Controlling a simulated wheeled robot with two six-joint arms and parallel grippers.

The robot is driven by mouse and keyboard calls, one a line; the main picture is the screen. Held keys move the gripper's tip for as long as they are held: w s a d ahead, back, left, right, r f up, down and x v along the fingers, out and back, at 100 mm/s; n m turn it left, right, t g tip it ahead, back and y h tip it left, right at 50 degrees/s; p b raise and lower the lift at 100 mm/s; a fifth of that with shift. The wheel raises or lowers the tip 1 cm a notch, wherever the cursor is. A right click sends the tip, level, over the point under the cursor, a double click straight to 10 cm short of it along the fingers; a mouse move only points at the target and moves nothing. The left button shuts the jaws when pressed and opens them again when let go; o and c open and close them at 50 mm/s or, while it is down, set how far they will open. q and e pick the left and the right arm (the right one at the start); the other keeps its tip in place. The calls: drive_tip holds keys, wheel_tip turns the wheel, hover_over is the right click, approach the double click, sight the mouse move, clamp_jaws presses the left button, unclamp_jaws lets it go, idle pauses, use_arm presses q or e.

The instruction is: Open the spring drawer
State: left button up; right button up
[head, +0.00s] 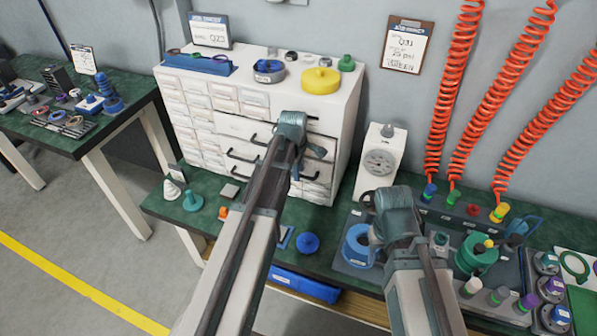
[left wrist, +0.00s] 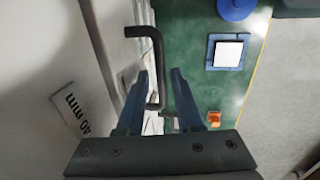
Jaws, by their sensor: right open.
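The white drawer cabinet (head: 345,112) stands on the green bench, with small drawers on its left and wider ones with black handles on its right. A black handle (head: 242,158) shows on a lower drawer. My left gripper (head: 310,150) is at the right part of the cabinet front, where its arm hides some drawers. In the left wrist view its blue fingers are apart, with a black bar handle (left wrist: 158,65) between them. A drawer label there reads "40 mm" (left wrist: 70,112). My right gripper (head: 390,225) is open above the bench near a blue ring.
Jars and a yellow spool (head: 320,80) stand on the cabinet top. A white gauge box (head: 380,162) stands right of the cabinet. Orange coiled hoses (head: 507,95) hang at the right. Small parts and a blue knob (head: 307,243) lie in front of the drawers.

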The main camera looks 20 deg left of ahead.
use_arm(q)
clamp_jaws()
idle(1.2)
